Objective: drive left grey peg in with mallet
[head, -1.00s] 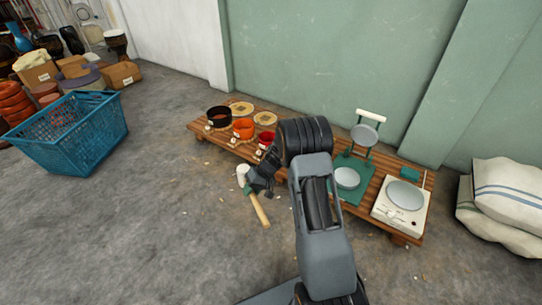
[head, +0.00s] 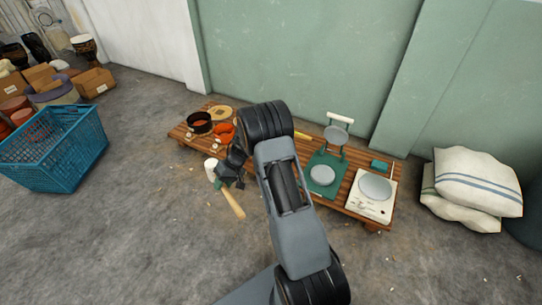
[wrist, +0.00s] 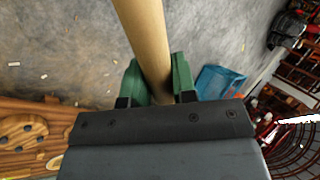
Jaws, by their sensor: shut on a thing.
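My gripper (head: 229,174) is shut on the mallet. In the wrist view, its two green finger pads (wrist: 160,82) clasp the pale wooden handle of the mallet (wrist: 143,30) from both sides. In the head view, the mallet (head: 233,204) is held in front of the low slatted bench, with its whitish head up and left of the gripper and its handle slanting down to the right. The mallet looks clear of the bench.
A blue basket (head: 58,150) stands left, stuffed sacks (head: 478,180) right. The front floor is open.

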